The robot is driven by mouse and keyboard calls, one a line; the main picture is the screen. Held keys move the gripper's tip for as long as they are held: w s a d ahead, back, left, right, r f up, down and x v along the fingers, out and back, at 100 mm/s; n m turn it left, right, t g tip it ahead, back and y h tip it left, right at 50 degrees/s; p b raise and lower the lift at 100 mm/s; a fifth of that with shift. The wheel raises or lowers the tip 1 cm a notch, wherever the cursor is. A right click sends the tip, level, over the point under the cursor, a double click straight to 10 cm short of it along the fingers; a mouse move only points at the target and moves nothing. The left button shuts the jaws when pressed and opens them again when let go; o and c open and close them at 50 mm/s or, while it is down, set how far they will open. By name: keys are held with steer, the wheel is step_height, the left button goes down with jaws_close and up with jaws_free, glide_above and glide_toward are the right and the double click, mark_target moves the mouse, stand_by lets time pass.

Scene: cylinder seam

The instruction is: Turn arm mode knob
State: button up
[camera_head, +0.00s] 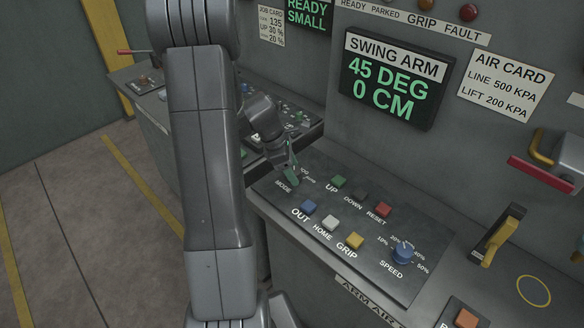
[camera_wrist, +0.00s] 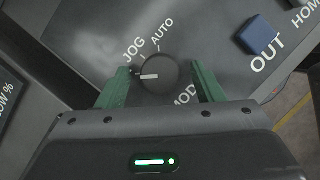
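The arm mode knob (camera_wrist: 160,74) is a round dark knob on the grey panel in the wrist view. Its white pointer line points left, toward my left finger, rather than at the JOG or AUTO label above it. The MODE label is partly covered by my right finger. My gripper (camera_wrist: 158,68) is open, with one green finger on each side of the knob and a visible gap on both sides. In the head view my gripper (camera_head: 291,168) is at the panel's far left corner by the MODE label, and the knob is hidden or too small to make out.
A blue OUT button (camera_head: 308,207), white HOME button (camera_head: 331,222) and green UP button (camera_head: 338,181) lie near the knob. The SWING ARM display (camera_head: 391,78) reads 45 DEG, 0 CM on the upright wall behind.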

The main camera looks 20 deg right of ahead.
steer(key=c, duration=0.9)
steer(key=shift+m, duration=0.3)
steer(key=m, duration=0.1)
steer(key=m+g, duration=0.1)
steer(key=m, duration=0.1)
steer(key=shift+w+d+m+y+p, duration=0.1)
steer(key=shift+w+m+y+p, duration=0.05)
steer(key=shift+m+y+p, duration=0.2)
steer(key=shift+m+g+y, duration=0.6)
steer(key=shift+m+y, duration=0.25)
steer(key=shift+m, duration=1.3)
steer(key=o, duration=1)
steer(key=shift+w+r, duration=0.1)
